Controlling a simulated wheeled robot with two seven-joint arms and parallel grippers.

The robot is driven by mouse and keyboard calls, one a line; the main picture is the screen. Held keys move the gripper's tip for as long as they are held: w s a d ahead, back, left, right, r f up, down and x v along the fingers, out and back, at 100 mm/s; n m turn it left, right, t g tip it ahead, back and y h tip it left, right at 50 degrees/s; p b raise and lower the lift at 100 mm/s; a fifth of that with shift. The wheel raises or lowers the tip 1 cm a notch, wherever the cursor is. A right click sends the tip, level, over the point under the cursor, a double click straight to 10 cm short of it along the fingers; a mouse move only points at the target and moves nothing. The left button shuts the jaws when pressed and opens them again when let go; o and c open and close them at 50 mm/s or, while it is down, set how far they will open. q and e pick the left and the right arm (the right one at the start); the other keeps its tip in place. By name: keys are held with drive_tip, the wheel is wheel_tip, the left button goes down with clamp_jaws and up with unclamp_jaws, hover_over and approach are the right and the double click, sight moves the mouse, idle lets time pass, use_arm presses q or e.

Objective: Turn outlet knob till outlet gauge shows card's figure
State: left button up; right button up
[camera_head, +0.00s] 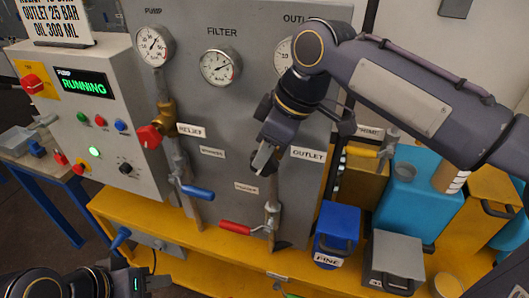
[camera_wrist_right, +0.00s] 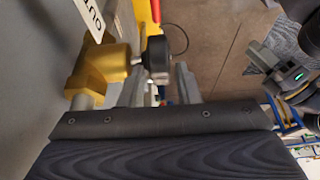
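The card (camera_head: 55,20) at the top left reads "OUTLET 25 BAR" and "OIL 300 ML"; its top line is cut off. The outlet gauge (camera_head: 283,57) is partly hidden behind my right arm, and its needle cannot be read. My right gripper (camera_head: 264,160) is at the panel, left of the OUTLET label (camera_head: 308,154). In the right wrist view, the black outlet knob (camera_wrist_right: 156,58) on a brass valve body (camera_wrist_right: 100,68) lies between my open right fingers (camera_wrist_right: 160,88), near their tips. Contact cannot be told. My left gripper (camera_head: 145,283) is low at the left, away from the panel.
The pump box (camera_head: 100,125) shows RUNNING. A red relief knob (camera_head: 149,136), blue lever (camera_head: 197,192) and red lever (camera_head: 236,227) stick out from the panel. A blue FINE container (camera_head: 337,228), a grey container (camera_head: 396,255) and a teal tank (camera_head: 415,195) stand on the right.

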drive_tip(key=shift+a+f, duration=0.2)
drive_tip(key=shift+f, duration=0.3)
drive_tip(key=shift+c, duration=0.3)
clamp_jaws()
drive_tip(key=shift+d+f+y+b, duration=0.1)
drive_tip(key=shift+f+y+b, duration=0.25)
drive_tip(key=shift+b, duration=0.6)
drive_tip(key=shift+r+y+b, duration=0.25)
drive_tip(key=shift+y+b, duration=0.2)
drive_tip(key=shift+b, duration=0.1)
drive_tip(key=shift+r+t, duration=0.15)
drive_tip(key=shift+t, duration=0.15)
drive_tip(key=shift+o, duration=0.3)
unclamp_jaws()
drive_tip(key=shift+d+r, duration=0.1)
